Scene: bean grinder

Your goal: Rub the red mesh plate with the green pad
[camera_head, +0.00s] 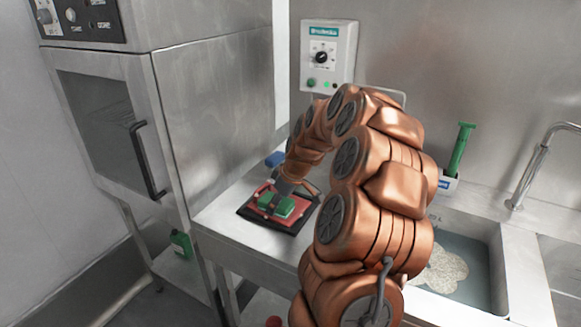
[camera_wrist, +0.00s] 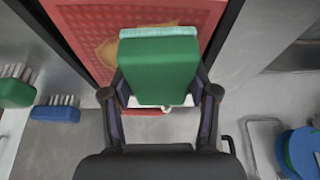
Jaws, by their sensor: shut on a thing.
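The green pad (camera_wrist: 159,70), with a pale green layer along its far edge, is clasped between the two fingers of my gripper (camera_wrist: 164,92). The red mesh plate (camera_wrist: 80,24) lies under and beyond the pad in the wrist view, in a dark frame. A brownish-orange patch (camera_wrist: 106,53) shows on the plate beside the pad. In the head view, my gripper (camera_head: 284,189) points down at the plate on the steel counter, and the green pad (camera_head: 280,206) is over the red surface. Whether the pad touches the mesh, I cannot tell; the pad hides part of it.
A green brush (camera_wrist: 15,90) and a blue brush (camera_wrist: 55,113) lie left of the plate in the wrist view. The steel cabinet (camera_head: 215,110) stands left of the counter. The sink (camera_head: 508,270) and a green-handled tool (camera_head: 461,148) are to the right.

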